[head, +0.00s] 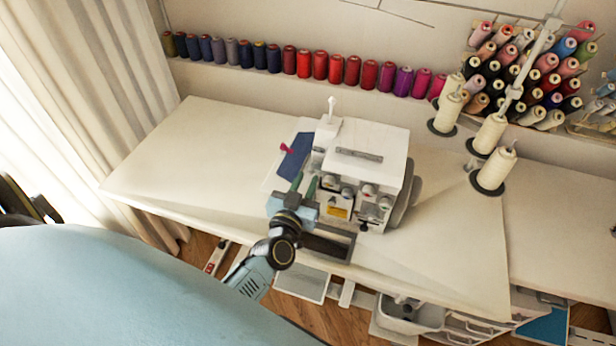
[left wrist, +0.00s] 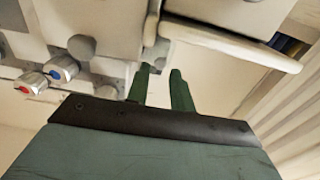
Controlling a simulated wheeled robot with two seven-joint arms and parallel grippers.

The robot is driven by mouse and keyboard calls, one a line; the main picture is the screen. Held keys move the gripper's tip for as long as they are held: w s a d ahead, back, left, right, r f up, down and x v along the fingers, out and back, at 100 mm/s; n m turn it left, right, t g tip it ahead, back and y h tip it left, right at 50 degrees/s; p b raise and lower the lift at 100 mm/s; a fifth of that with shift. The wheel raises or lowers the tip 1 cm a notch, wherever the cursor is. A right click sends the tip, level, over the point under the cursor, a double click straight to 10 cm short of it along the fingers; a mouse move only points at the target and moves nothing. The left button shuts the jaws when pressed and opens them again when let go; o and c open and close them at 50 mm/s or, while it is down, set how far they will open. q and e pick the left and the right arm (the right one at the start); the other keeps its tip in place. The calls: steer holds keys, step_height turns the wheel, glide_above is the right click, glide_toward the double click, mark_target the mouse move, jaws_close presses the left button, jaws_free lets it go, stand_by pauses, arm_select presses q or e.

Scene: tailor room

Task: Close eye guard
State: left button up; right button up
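The white sewing machine (head: 372,150) stands on the table, with several dials on its front. My left gripper (head: 305,181) is at the machine's left front, by its needle side. In the left wrist view its two green fingers (left wrist: 161,76) stand a little apart, with a narrow gap and nothing clearly held between them. Their tips are close below the machine's white housing (left wrist: 105,22); I cannot tell whether they touch it. The eye guard cannot be told apart clearly in either view, and the gripper partly covers that area. My right gripper is not in view.
A blue cloth (head: 295,158) lies left of the machine. Cream thread cones (head: 489,134) stand at the right on dark bases. Coloured spools (head: 320,66) line the back wall. The table's left part (head: 190,150) is clear.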

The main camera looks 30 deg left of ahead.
arm_select(q)
steer(key=shift+x, duration=1.1)
jaws_close()
